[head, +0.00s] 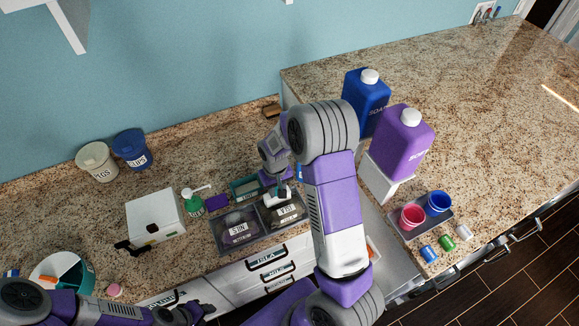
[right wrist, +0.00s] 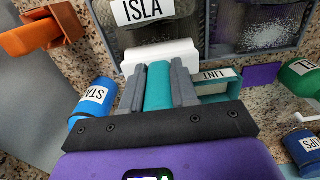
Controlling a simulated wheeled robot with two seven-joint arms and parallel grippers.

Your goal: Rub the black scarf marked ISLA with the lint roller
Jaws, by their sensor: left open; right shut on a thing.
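The black scarf marked ISLA (head: 289,217) lies in the right compartment of a grey two-part tray (head: 222,249); its label shows in the right wrist view (right wrist: 140,11). My right gripper (head: 278,183) is shut on the teal handle of the lint roller (right wrist: 158,88). The roller's white roll (right wrist: 160,53) is at the near edge of the ISLA compartment, beside the label; I cannot tell whether it touches the scarf. In the other compartment is a second dark scarf (right wrist: 268,34) with white specks. My left gripper (head: 198,312) is open and empty, low in the head view.
The teal LINT holder (right wrist: 221,86) stands close beside my right gripper, with a blue bottle (right wrist: 92,98) on its other side. A green bottle (head: 192,204), purple block (head: 216,202) and white box (head: 155,217) stand left of the tray. Soap jugs (head: 403,145) stand right.

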